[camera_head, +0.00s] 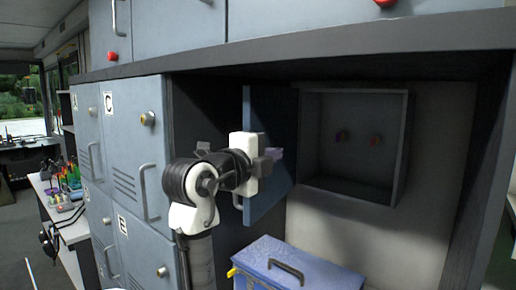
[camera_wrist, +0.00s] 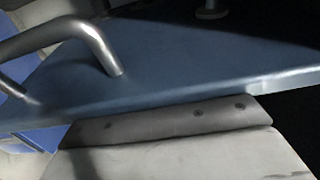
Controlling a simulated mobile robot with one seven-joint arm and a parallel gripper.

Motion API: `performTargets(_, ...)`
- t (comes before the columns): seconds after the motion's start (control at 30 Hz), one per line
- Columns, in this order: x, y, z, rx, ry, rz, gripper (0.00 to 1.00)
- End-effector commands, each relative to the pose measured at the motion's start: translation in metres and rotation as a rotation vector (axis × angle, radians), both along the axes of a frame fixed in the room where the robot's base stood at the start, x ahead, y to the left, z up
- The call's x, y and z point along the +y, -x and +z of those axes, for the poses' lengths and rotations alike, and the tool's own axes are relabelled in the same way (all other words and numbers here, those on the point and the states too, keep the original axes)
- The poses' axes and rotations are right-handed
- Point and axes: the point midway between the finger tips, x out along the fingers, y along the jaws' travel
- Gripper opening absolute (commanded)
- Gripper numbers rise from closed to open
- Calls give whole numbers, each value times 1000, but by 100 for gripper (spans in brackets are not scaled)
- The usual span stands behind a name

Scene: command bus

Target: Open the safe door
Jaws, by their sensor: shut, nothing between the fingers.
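The safe (camera_head: 402,150) is a grey box set in the back wall of the recess, its front uncovered. Its blue door (camera_head: 262,205) stands swung out on the left side, roughly square to the wall. In the wrist view the door (camera_wrist: 190,60) fills the upper part, with a bent metal handle (camera_wrist: 95,42) at upper left. My gripper (camera_head: 272,154) is shut and empty beside the door, overlapping it in the head view. Whether it touches the door I cannot tell. The handle is mostly hidden behind my wrist in the head view.
A blue toolbox (camera_head: 315,272) with a dark handle sits below the safe. Grey lockers (camera_head: 125,130) with bar handles stand left of the recess. A shelf edge (camera_head: 300,55) runs above.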

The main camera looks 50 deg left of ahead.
Motion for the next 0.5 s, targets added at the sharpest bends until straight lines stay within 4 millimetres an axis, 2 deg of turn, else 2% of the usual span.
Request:
performTargets(0.03,-6,-19,9,-7,-11,-33,0)
performTargets(0.5,25,-13,9,-9,-11,-38,0)
